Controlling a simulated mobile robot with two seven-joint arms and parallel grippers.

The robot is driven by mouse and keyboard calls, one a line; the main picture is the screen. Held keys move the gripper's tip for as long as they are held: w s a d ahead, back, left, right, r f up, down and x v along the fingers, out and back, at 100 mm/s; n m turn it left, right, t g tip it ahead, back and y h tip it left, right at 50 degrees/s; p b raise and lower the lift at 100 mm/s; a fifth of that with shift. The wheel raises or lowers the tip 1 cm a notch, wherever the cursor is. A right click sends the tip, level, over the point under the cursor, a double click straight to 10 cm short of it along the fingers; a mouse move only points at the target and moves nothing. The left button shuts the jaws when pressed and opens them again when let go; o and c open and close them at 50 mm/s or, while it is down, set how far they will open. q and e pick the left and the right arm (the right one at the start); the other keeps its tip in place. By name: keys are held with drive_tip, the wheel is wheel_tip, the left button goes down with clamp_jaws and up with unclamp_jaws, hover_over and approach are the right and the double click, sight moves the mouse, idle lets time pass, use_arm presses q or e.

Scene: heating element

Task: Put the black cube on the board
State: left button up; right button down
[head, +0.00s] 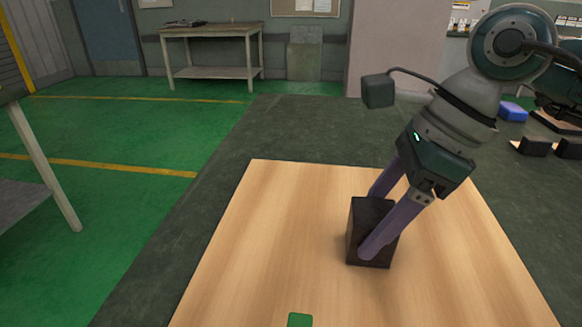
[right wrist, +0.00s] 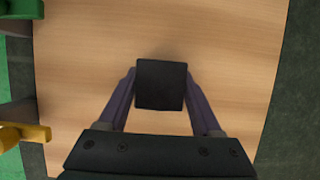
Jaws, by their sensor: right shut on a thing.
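The black cube (head: 367,217) is between the purple fingers of my right gripper (head: 378,222), over the light wooden board (head: 270,220). My right gripper is shut on it. In the right wrist view the black cube (right wrist: 161,85) sits between the two fingers (right wrist: 161,92), with the board (right wrist: 80,60) below it. The cube looks on or very close to the board; I cannot tell whether its underside touches. My left gripper is not in view.
A small green object (head: 300,320) shows at the near edge of the head view. A blue object (head: 513,111) and dark blocks (head: 535,146) lie at the right. A table (head: 210,33) stands far back. Much of the board is clear.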

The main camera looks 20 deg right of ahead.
drive_tip(key=shift+c, duration=0.3)
unclamp_jaws()
drive_tip(key=shift+d+r, duration=0.1)
drive_tip(key=shift+r, duration=0.2)
drive_tip(key=p+v, duration=0.1)
drive_tip(key=v, duration=1)
drive_tip(key=shift+r+p, duration=0.25)
drive_tip(key=shift+p, duration=0.05)
drive_tip(key=shift+s, duration=0.1)
